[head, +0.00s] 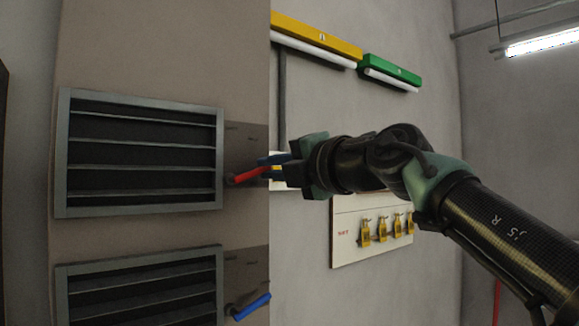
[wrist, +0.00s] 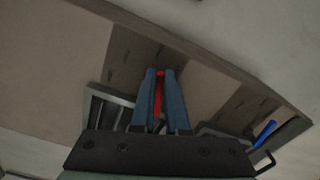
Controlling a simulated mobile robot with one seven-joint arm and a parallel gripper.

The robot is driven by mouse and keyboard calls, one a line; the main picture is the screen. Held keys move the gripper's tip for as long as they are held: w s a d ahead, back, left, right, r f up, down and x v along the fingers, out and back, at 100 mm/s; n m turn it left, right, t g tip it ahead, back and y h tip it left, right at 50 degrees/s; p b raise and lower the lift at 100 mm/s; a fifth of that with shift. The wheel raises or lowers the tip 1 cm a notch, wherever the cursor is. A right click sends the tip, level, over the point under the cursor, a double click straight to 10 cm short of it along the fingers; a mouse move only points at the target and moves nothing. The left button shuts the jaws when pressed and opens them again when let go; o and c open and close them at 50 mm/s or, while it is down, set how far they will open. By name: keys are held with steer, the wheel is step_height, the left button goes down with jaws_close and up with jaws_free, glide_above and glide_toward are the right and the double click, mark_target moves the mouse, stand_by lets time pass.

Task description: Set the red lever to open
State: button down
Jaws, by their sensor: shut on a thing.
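The red lever (head: 250,174) sticks out to the right from a dark plate (head: 240,145) beside the upper louvred vent, tilted slightly upward toward its free end. My gripper (head: 272,166) reaches in from the right with its blue fingers at the lever's outer end. In the wrist view the red lever (wrist: 158,88) lies between the two blue fingers of my gripper (wrist: 160,78), which are shut on it. The fingers hide part of the lever. The writing on the plate is too small to read.
A blue lever (head: 252,306) sits below, by the lower vent (head: 140,290); it also shows in the wrist view (wrist: 265,133). The upper vent (head: 140,152) is left of the red lever. A white board (head: 345,235) with several yellow tags hangs on the wall behind my arm.

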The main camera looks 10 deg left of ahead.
stand_by(0.3)
steer(key=c, duration=0.9)
jaws_free()
steer(key=shift+s+d+f+b, duration=0.1)
steer(key=shift+s+d+b, duration=0.05)
steer(key=shift+d+b, duration=0.15)
steer(key=shift+b+v, duration=3.1)
steer(key=shift+v, duration=3.1)
steer(key=shift+a, duration=0.1)
